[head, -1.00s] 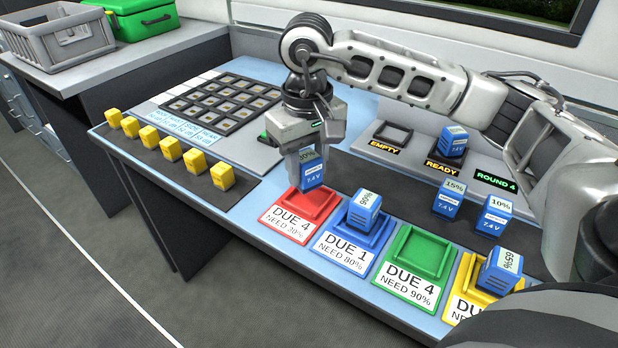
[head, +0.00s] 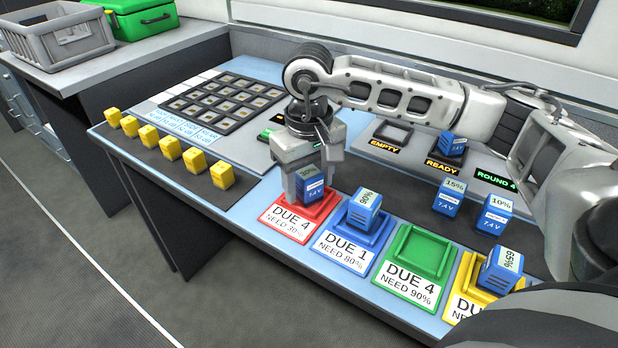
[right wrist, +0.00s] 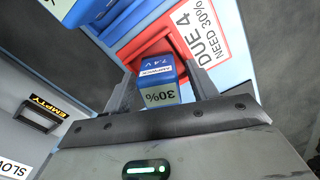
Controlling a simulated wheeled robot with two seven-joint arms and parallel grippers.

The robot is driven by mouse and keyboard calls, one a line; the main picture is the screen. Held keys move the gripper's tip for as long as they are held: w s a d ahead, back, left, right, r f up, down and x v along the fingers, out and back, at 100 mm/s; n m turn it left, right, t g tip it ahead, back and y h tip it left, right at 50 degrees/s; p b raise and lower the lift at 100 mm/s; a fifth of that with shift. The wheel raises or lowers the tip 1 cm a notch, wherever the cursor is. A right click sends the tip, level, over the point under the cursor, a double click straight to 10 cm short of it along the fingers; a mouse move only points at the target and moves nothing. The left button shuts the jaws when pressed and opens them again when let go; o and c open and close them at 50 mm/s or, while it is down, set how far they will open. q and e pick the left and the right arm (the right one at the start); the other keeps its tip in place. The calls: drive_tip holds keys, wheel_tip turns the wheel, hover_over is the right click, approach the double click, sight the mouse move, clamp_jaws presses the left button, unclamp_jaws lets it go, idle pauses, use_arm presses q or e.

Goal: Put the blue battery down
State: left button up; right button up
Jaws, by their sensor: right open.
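The blue battery marked 30% (head: 311,188) sits upright on the red pad (head: 284,217), whose label reads DUE 4, NEED 30%. My right gripper (head: 311,194) is open, pointing down, with its fingers on either side of this battery. In the right wrist view the battery (right wrist: 157,86) stands between the two fingers, over the red pad (right wrist: 148,46). The fingers hide part of the pad. My left gripper is not in view.
The blue pad (head: 347,241) close by holds a 90% battery (head: 365,209). The green pad (head: 416,251) is empty. A 65% battery (head: 501,269) stands on the yellow pad (head: 467,287). Batteries marked 15% (head: 448,197) and 10% (head: 495,214) stand behind. Another stands at READY (head: 453,142).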

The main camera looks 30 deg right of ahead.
sight(308, 173)
wheel_tip(308, 173, up, 12)
drive_tip(key=shift+r+p, duration=0.2)
drive_tip(key=shift+p, duration=0.15)
idle(0.5)
